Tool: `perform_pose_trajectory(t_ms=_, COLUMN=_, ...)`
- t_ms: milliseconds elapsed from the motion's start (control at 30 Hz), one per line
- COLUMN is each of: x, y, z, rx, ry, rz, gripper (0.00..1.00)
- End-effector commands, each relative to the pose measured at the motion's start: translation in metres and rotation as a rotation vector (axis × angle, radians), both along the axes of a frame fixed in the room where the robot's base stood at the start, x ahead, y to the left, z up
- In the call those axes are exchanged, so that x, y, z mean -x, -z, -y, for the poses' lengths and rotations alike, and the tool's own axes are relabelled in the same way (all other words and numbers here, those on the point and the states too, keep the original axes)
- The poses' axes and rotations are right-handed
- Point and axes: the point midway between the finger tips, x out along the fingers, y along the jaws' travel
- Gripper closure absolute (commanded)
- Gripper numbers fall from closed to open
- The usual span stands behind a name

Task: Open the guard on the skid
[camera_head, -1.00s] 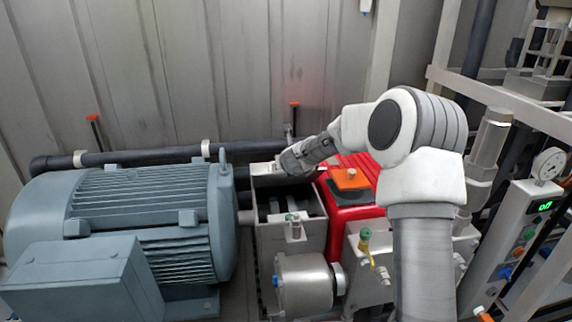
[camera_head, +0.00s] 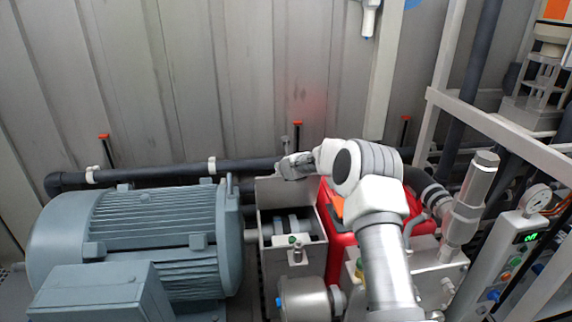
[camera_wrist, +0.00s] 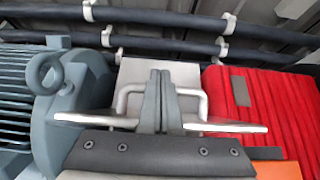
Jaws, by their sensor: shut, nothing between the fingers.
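The guard (camera_head: 268,193) is a light grey metal plate standing raised at the back of an open-topped metal box between the motor and the red unit. Inside the box a shaft coupling (camera_head: 290,226) shows. My gripper (camera_head: 285,167) is at the upper edge of the raised plate, at its right side. In the wrist view my gripper (camera_wrist: 159,100) is shut, its dark fingers together in front of the plate (camera_wrist: 133,72). A U-shaped metal handle (camera_wrist: 122,98) shows on both sides of the fingers; whether they touch it is hidden.
The blue-grey motor (camera_head: 140,235) fills the left. The red unit (camera_head: 330,215) stands right of the box. A dark pipe (camera_head: 140,172) runs behind, along the wall. A metal cylinder (camera_head: 305,298) sits in front. A gauge panel (camera_head: 515,245) and a white frame (camera_head: 500,130) are at right.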

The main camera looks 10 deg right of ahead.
Motion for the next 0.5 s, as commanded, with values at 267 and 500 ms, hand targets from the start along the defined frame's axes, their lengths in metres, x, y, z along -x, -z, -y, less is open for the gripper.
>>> perform_pose_trajectory(t_ms=267, x=-0.021, y=-0.005, z=-0.001, rx=-0.001, ry=0.0, rz=-0.002, gripper=1.0)
perform_pose_trajectory(t_ms=500, x=-0.03, y=0.0, z=0.0, rx=0.0, ry=0.0, rz=-0.001, gripper=1.0)
